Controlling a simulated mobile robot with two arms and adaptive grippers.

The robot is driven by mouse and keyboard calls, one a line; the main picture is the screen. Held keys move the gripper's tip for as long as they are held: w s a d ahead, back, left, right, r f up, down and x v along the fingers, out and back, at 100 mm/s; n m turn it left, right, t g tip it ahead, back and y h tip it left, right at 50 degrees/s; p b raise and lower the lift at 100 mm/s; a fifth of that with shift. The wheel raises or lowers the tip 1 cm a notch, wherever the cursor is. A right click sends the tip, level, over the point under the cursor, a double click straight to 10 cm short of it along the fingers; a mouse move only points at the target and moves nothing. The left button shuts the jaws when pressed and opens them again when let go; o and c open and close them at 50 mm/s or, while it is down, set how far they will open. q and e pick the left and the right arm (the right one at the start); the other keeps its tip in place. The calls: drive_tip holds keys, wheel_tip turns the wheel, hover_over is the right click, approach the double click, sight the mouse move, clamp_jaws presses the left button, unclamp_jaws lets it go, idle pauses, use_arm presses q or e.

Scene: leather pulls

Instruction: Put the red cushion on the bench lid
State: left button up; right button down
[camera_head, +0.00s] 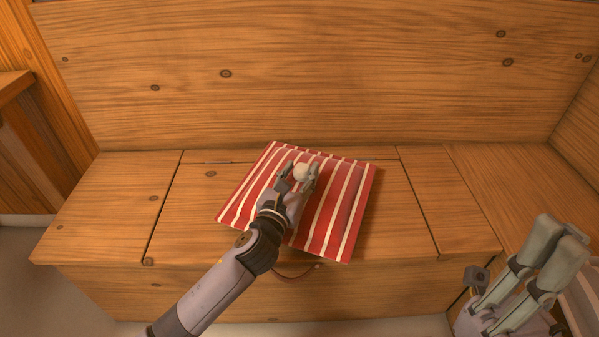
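The red cushion (334,222) with white stripes is at the middle of the bench, over the bench lid (190,219). It is turned at an angle, its near right corner by the lid's front edge. I cannot tell whether it rests fully on the lid or is slightly above it. My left gripper (298,174) is over the cushion's upper middle, its fingers closed around a pale round knob (302,171) on it. The gripper and wrist hide part of the cushion. My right gripper (556,243) is empty at the lower right, away from the cushion; its finger gap is unclear.
A leather pull (296,273) shows at the lid's front edge, below the cushion. The wooden backrest (330,75) rises behind. Fixed seat sections (105,205) flank the lid, with a side bench (530,185) at right. A wooden ledge (12,88) stands at far left.

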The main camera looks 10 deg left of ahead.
use_arm(q)
drive_tip(key=shift+o, duration=1)
